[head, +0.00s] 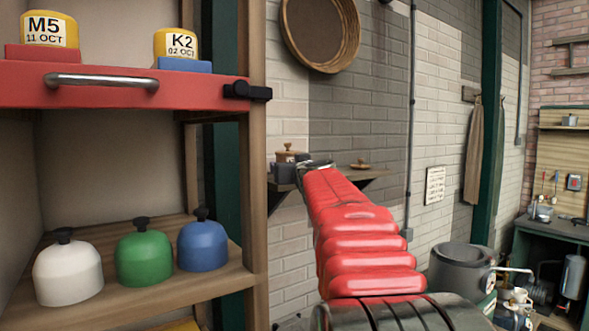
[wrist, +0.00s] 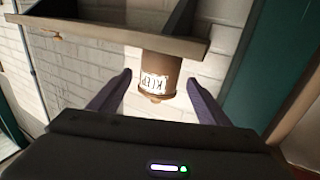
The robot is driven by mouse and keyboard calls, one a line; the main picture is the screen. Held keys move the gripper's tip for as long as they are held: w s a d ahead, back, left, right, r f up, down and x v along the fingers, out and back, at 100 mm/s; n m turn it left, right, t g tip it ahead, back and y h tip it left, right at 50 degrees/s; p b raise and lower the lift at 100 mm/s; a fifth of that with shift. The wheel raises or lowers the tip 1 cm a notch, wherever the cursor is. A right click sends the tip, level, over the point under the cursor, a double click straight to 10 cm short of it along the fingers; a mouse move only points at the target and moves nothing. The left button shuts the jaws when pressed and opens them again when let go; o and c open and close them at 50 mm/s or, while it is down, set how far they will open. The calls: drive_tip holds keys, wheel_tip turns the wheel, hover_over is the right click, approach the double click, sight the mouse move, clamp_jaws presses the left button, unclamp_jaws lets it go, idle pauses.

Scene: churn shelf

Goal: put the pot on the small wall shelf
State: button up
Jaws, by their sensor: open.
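A small brown pot with a knobbed lid (head: 291,148) stands upright at the left end of the small wall shelf (head: 345,178). The wrist view is upside down; there the pot (wrist: 163,70) has a white label reading KEEP and its base is against the shelf (wrist: 110,36). My gripper (wrist: 159,82) is open, with one finger on each side of the pot and a visible gap to each. In the head view my red arm hides part of the shelf and most of the gripper (head: 290,168).
A small brown lid-like item (head: 361,166) lies on the shelf's right part. At left, a wooden rack holds a red drawer (head: 120,92), labelled jars and white (head: 67,268), green (head: 143,258) and blue (head: 202,245) pots.

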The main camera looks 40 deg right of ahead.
drive_tip(key=shift+v, duration=1.25)
